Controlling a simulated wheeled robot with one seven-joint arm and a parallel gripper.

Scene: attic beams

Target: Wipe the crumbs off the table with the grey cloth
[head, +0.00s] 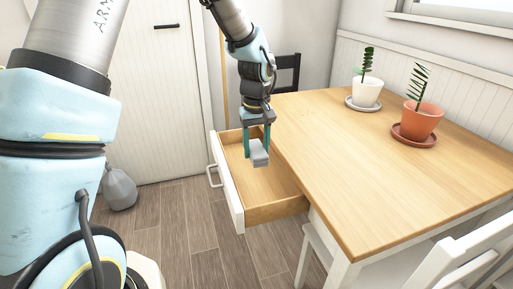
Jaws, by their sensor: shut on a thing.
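My gripper (257,146) points down over the open drawer (273,212) at the table's left side. It is shut on the folded grey cloth (260,158), which hangs between the fingertips above the drawer's floor. I cannot tell whether the cloth touches the drawer. The wooden table (350,165) stands to the right of my gripper. Its top looks bare in the middle, and I can make out no clear crumbs, only faint small specks near the far left part.
A white pot (366,94) and a terracotta pot (421,122) with plants stand on saucers at the table's far right. White chairs (462,262) stand at the near side, a dark chair (287,75) behind. A grey jug (119,188) is on the floor.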

